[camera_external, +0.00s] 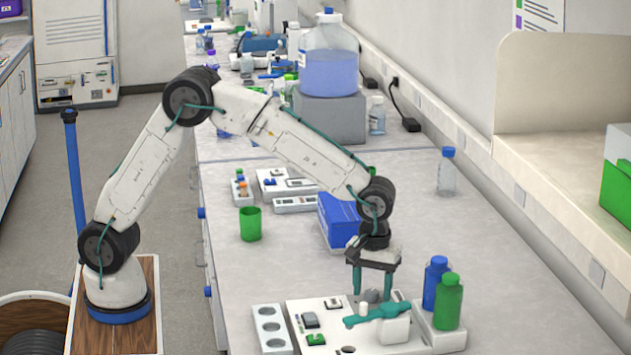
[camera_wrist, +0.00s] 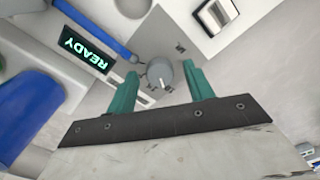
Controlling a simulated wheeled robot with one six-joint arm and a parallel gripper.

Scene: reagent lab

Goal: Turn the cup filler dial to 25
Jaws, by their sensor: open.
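The cup filler (camera_external: 333,307) is a white machine on the near bench, with a teal arm-like part across its top. Its dial (camera_wrist: 158,70) is a round grey knob with a small white mark, on a grey plate whose markings are too small to read. The dial also shows below the gripper in the external view (camera_external: 371,296). A lit display (camera_wrist: 84,48) reads READY, upside down in the wrist view. My gripper (camera_external: 372,287) points down over the dial. Its teal fingers are open, one on each side of the dial with gaps visible; contact cannot be told.
A blue bottle (camera_external: 434,283) and a green bottle (camera_external: 448,302) stand close to the right of the gripper. A blue box (camera_external: 338,222) lies behind it. A green cup (camera_external: 250,224) stands farther left. The bench at right is mostly clear.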

